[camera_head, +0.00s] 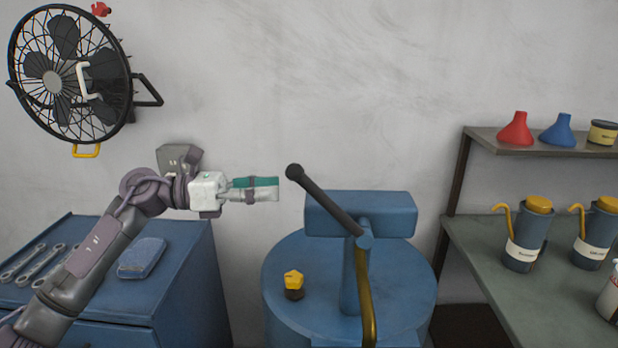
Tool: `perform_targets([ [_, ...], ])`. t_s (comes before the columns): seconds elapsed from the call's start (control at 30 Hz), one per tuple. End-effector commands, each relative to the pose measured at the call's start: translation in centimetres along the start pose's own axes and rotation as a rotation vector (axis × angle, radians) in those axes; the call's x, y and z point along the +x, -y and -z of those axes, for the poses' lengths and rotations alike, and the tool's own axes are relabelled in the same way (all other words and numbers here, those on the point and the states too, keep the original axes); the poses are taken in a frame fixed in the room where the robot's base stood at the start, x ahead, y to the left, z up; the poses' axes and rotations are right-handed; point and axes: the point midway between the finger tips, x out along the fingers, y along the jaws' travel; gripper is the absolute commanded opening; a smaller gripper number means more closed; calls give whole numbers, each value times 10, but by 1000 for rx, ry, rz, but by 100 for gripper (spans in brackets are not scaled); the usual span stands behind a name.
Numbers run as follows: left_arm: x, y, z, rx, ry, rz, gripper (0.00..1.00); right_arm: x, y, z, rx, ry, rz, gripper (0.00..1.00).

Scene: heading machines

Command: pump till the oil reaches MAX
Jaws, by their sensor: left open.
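A blue round oil tank (405,290) stands in the middle, with a blue box-shaped block (390,212) on top. A dark pump lever (328,203) slants up to the left from a joint at the block's front and ends in a round knob (294,171). A brass-coloured tube (367,300) runs down below that joint. My left gripper (277,188) is open, points right and is just left of the knob, with no visible contact. No oil level or MAX mark shows. My right gripper is out of view.
A yellow-topped cap (293,280) sits on the tank. A blue cabinet (190,290) with wrenches (30,262) stands left, below a wall fan (65,75). Shelves at right hold funnels (516,130) and oil jugs (526,240).

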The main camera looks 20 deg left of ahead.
Motion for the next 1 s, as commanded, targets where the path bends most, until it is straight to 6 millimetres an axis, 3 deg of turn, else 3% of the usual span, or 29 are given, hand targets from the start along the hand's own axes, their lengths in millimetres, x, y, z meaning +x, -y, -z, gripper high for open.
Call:
perform_targets([
  [0.1, 28, 1, -6, -1, 3, 3, 48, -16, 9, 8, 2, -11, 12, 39],
  [0.33, 65, 0, -3, -4, 3, 2, 48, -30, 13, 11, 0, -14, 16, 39],
  [0.5, 77, 0, -1, -3, 2, 0, 48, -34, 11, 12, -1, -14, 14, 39],
  [0.8, 79, 0, 0, -3, 2, -1, 48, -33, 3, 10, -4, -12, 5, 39],
  [1.0, 79, 0, 0, -3, 2, -1, 16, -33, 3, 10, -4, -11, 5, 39],
])
